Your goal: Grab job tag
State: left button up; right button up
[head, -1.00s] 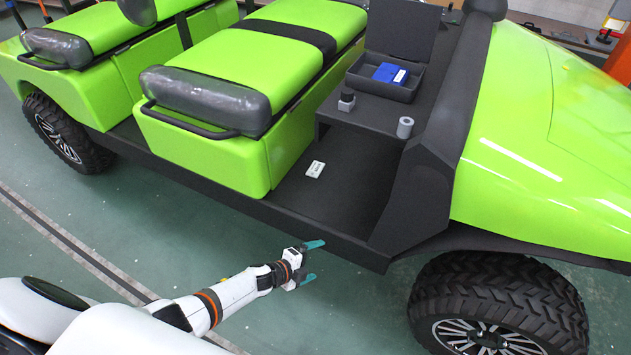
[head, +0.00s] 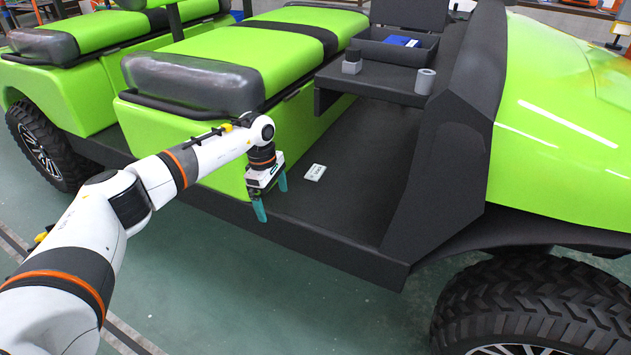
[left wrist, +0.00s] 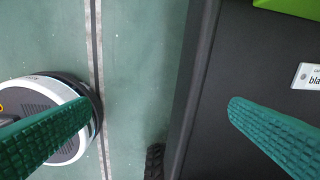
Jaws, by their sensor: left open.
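The job tag (head: 315,172) is a small white card lying flat on the cart's dark floor, in front of the green seat base. It also shows at the right edge of the left wrist view (left wrist: 308,76), partly cut off, with part of a printed word. My left gripper (head: 272,203) points down over the cart floor's outer edge, to the left of the tag and apart from it. Its teal fingers are spread wide and empty, as the left wrist view also shows (left wrist: 158,130). My right gripper is not in view.
The dark floor (head: 350,205) around the tag is clear. The green seat base (head: 215,140) rises close behind my gripper. A dark shelf (head: 385,85) to the right bears a small dark bottle (head: 351,62), a grey cylinder (head: 425,81) and an open tray (head: 398,50) with a blue item.

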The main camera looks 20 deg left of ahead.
aim_at(317, 171)
jog(key=i+l, duration=0.1)
jog(key=i, duration=0.9)
